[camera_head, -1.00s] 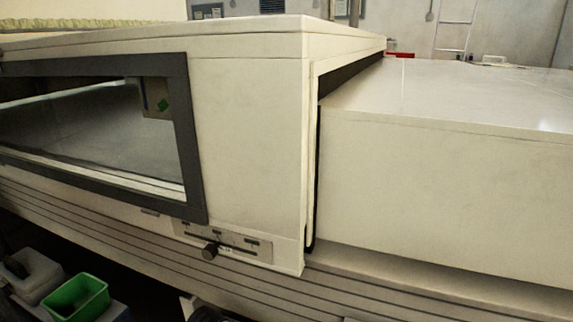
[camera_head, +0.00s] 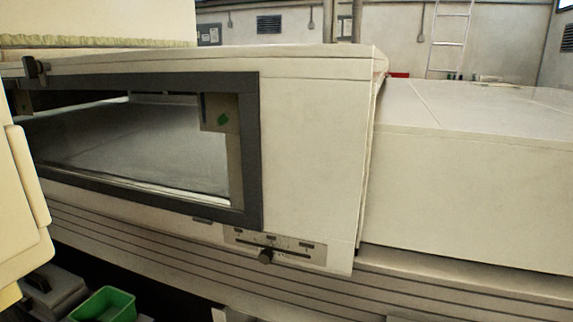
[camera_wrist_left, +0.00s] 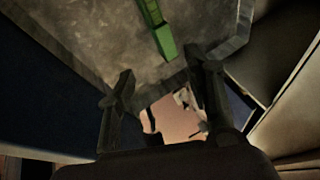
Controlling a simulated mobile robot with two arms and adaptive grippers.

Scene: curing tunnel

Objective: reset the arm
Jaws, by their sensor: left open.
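My left gripper (camera_wrist_left: 162,105) shows in the left wrist view, with its two dark fingers spread apart and nothing held between them. Beyond the fingers lies a mottled grey surface (camera_wrist_left: 105,40) with a dark edge. A green strip-like object (camera_wrist_left: 155,28) lies on that surface, ahead of the fingers and apart from them. Neither gripper shows in the head view, and my right gripper is in neither view.
The cream curing tunnel (camera_head: 315,150) has a dark-framed window (camera_head: 250,150) and a slider knob (camera_head: 265,256) below it. A cream housing (camera_head: 470,190) adjoins on the right. A green bin (camera_head: 105,306) stands low at left. A pale panel (camera_head: 20,210) stands at the left edge.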

